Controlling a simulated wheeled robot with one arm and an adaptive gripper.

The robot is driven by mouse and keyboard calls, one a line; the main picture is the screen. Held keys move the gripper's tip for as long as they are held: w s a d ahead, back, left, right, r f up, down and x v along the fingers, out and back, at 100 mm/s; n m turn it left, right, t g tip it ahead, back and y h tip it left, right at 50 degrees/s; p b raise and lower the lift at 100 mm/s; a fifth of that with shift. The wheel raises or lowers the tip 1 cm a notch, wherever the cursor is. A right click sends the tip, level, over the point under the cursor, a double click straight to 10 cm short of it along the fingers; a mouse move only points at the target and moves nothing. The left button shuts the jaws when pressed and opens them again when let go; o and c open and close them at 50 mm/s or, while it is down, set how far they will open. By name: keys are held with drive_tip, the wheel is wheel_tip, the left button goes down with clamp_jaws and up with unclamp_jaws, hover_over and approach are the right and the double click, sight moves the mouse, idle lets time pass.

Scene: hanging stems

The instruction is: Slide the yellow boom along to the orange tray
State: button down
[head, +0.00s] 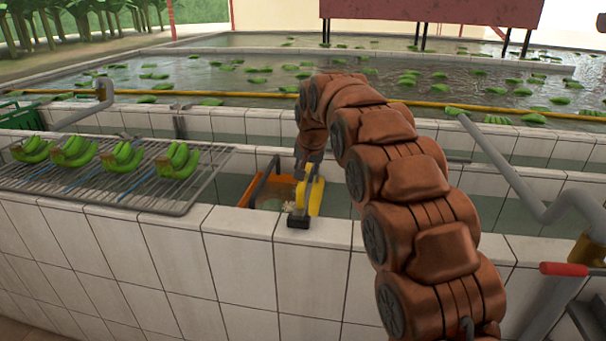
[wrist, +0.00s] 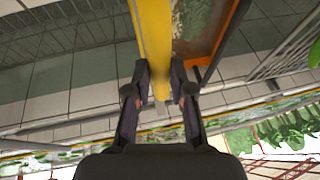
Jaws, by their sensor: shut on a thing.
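The yellow boom (head: 316,197) lies across the narrow water channel in the head view, its black end block (head: 298,221) on the near tiled wall. My gripper (head: 308,172) reaches down to it from above and behind. In the wrist view my gripper (wrist: 160,88) has one finger on each side of the yellow boom (wrist: 152,35) and is shut on it. The orange tray (head: 262,178) is in the channel just left of the boom, partly hidden behind it. It also shows close beside the boom in the wrist view (wrist: 222,48). I cannot tell whether they touch.
A wire rack (head: 190,196) with several green banana clusters (head: 123,158) stands left of the tray. A bent grey pipe (head: 520,185) is at the right. Behind is a pool (head: 240,72) with floating bananas and a long yellow pole (head: 440,103). The channel right of the boom looks clear.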

drive_tip(key=shift+a+r, duration=0.1)
drive_tip(key=shift+a, duration=0.1)
drive_tip(key=c, duration=1)
unclamp_jaws()
drive_tip(key=shift+w, duration=0.1)
drive_tip(key=shift+v, duration=5.95)
